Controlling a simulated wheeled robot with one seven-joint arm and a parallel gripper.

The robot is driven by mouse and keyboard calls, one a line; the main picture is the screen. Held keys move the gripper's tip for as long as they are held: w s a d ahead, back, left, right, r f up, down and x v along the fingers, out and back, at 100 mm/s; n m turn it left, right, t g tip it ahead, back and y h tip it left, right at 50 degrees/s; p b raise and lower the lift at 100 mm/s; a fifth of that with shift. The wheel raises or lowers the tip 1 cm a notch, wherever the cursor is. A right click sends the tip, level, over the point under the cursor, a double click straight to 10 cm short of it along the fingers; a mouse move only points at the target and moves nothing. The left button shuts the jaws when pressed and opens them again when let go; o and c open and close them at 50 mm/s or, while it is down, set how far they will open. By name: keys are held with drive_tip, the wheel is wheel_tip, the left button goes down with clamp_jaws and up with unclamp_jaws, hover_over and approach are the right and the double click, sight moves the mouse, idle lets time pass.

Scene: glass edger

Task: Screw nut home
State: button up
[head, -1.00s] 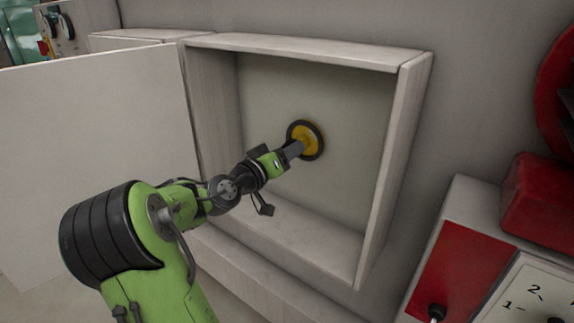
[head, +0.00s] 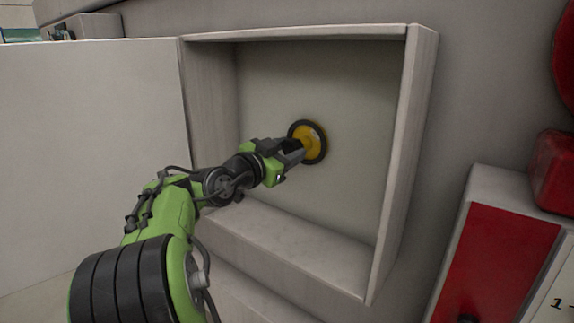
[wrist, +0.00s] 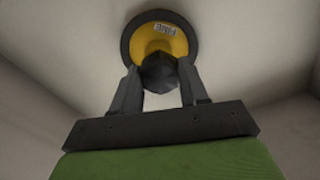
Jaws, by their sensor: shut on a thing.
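A round yellow disc with a black rim (head: 315,136) sits against the back wall inside an open box-shaped recess. In the wrist view the yellow disc (wrist: 159,35) carries a small printed label. A dark faceted nut (wrist: 160,73) stands out at its centre. My gripper (head: 298,150) reaches into the recess from the left. Its two fingers (wrist: 158,82) are on either side of the nut and shut on it. In the head view the fingers hide the nut. How far the nut sits from the disc cannot be told.
The recess frame (head: 388,170) surrounds my gripper, with a ledge below and a wall on the right. A white open door panel (head: 90,150) stands at the left. A red panel (head: 497,265) and a red block (head: 553,172) are at the right.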

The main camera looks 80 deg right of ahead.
drive_tip(key=shift+s+r+m, duration=0.1)
drive_tip(key=shift+r+m, duration=0.05)
drive_tip(key=shift+m, duration=0.75)
drive_tip(key=o, duration=1.2)
drive_tip(key=shift+c, duration=0.9)
